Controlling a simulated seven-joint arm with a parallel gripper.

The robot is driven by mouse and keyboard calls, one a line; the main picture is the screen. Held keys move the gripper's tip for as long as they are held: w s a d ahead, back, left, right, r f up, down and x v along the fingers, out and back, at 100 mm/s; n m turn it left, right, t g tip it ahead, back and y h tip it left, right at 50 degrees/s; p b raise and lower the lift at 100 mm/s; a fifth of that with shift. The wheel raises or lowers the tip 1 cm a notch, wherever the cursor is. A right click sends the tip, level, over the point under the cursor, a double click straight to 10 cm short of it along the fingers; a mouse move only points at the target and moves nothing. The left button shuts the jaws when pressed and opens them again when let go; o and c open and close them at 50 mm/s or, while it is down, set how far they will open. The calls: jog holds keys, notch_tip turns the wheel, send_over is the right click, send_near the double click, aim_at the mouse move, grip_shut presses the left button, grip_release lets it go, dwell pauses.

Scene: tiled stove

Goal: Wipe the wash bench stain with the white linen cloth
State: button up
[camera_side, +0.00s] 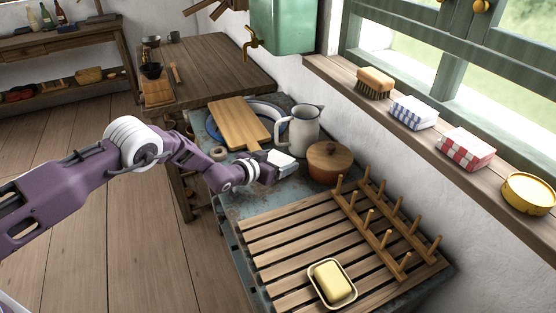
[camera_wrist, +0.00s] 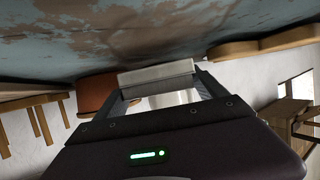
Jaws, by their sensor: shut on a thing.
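My gripper (camera_side: 272,165) is shut on the white linen cloth (camera_side: 281,159), a small folded block. The cloth also shows between my fingers in the wrist view (camera_wrist: 158,75). It is low over the blue-grey wash bench (camera_side: 240,197), between the cutting board and the lidded pot. I cannot tell whether it touches the bench top. The bench's worn top fills the upper part of the wrist view (camera_wrist: 200,30), with brownish patches (camera_wrist: 85,22). I cannot tell which patch is the stain; my arm and the cloth hide part of the surface.
A white jug (camera_side: 304,132) stands just behind the cloth and a brown lidded pot (camera_side: 328,165) to its right. A cutting board (camera_side: 236,124) lies to the left. A slatted rack (camera_side: 290,245) with pegs and a soap dish (camera_side: 332,283) fills the front.

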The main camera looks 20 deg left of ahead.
jog(key=shift+f, duration=0.65)
jog(key=shift+a, duration=0.1)
